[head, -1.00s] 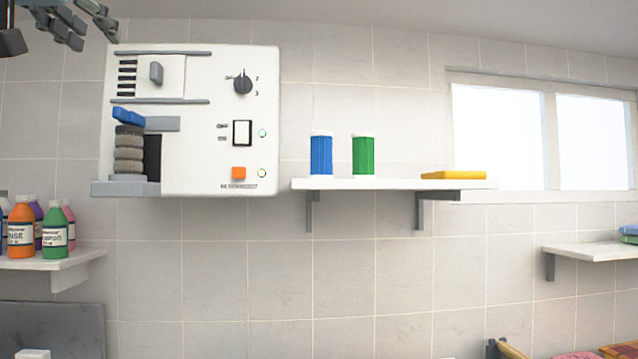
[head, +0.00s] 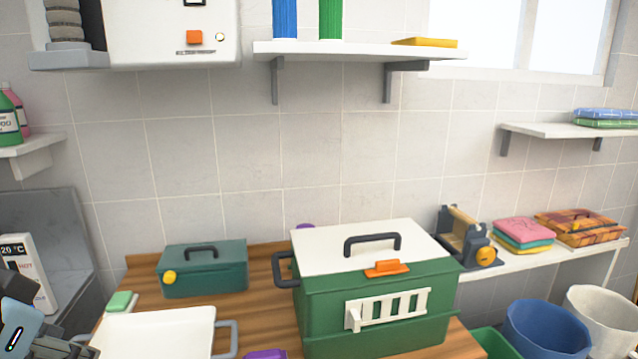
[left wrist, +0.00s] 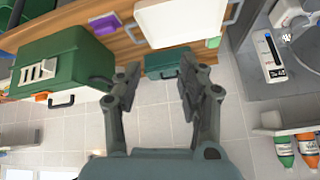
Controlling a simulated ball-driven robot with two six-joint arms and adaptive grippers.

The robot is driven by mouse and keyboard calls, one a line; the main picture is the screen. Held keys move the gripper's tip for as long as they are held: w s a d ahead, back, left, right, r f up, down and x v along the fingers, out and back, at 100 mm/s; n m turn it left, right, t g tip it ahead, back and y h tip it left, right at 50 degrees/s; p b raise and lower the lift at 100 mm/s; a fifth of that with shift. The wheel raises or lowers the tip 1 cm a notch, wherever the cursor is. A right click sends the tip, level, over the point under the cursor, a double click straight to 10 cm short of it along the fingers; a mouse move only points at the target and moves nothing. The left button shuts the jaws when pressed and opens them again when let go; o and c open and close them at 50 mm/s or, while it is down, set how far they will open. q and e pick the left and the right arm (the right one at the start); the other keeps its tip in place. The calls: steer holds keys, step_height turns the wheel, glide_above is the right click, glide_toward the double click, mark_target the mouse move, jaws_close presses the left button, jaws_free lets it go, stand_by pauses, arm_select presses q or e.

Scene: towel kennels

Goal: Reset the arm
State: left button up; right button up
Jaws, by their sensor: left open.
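My left gripper (left wrist: 160,75) is open in the left wrist view, with its two fingers well apart and nothing between them. A small dark green box (left wrist: 168,62) with a handle shows beyond the fingertips, apart from them as far as I can tell. In the head view part of my left arm is at the lower left corner, mostly cut off by the frame edge. My right gripper is not in view.
A green kennel box (head: 375,318) with a white lid and the dark green box (head: 205,272) stand on a wooden top. A white tray (head: 170,325) is nearby. A wall shelf (head: 350,50) hangs above. Blue (head: 545,330) and white bins stand at right. The tiled wall between is clear.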

arm_select(q)
steer(key=s+d+f+g, duration=0.1)
steer(key=s+f+g, duration=0.2)
steer(key=s+f, duration=0.85)
steer(key=s+a+f+g+b, duration=0.15)
steer(key=f+b, duration=0.55)
steer(key=f, duration=1.2)
steer(key=s+a+f+b, duration=0.15)
steer(key=f+b, duration=0.45)
steer(key=f, duration=1.2)
steer(key=s+f+b, duration=0.5)
steer(key=s+f, duration=0.4)
steer(key=f, duration=0.3)
steer(key=s+f+g+b, duration=0.1)
steer(key=s+f+b, duration=0.4)
steer(key=s+f, duration=0.5)
step_height(320, 180, down, 4)
steer(key=shift+r, duration=0.2)
steer(key=shift+s+g, duration=0.1)
steer(key=shift+g, duration=0.15)
